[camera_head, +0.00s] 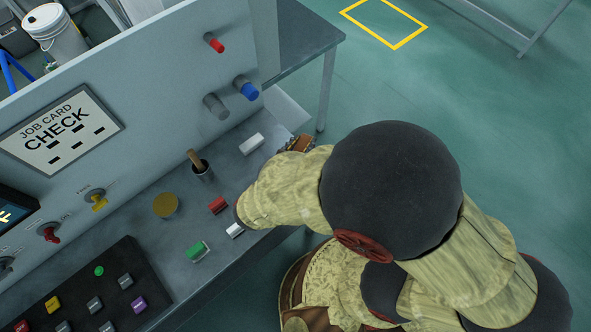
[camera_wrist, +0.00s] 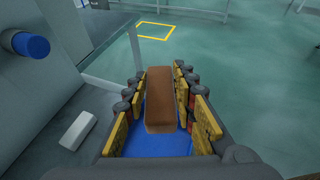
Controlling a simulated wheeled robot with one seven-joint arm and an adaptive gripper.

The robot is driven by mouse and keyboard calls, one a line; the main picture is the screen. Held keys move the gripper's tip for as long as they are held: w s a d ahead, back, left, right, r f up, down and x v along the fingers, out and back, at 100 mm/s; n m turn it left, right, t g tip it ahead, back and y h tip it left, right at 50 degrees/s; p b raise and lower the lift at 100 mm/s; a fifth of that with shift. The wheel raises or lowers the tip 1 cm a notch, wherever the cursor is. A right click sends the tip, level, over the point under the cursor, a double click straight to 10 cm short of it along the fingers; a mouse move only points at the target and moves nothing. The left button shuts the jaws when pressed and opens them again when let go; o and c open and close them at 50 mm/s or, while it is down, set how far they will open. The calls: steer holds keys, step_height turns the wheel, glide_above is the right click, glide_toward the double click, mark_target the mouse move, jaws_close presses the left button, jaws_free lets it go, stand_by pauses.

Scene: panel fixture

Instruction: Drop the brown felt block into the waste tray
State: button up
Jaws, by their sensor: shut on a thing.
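My gripper (camera_wrist: 160,100) is shut on the brown felt block (camera_wrist: 159,88), which stands lengthwise between the yellow-padded fingers. In the head view the gripper (camera_head: 298,146) is at the right end of the grey bench, mostly hidden by my arm, with a bit of brown showing between its fingers. In the wrist view a blue surface (camera_wrist: 168,143) shows under and around the block. It may be the waste tray, but I cannot tell how far below the block it lies. No tray is clear in the head view.
A white block (camera_head: 251,143) lies on the bench left of the gripper. A cup with a wooden handle (camera_head: 200,168), a gold disc (camera_head: 166,205), and red (camera_head: 217,205) and green (camera_head: 198,249) blocks are nearby. The upright panel carries a blue knob (camera_head: 247,88).

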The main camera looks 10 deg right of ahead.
steer(key=shift+s+f, duration=0.15)
steer(key=shift+s, duration=0.05)
step_height(320, 180, down, 6)
steer(key=b, duration=0.5)
steer(key=o, duration=1.2)
steer(key=shift+a+r, duration=0.1)
steer(key=shift+r, duration=0.1)
steer(key=v, duration=1.2)
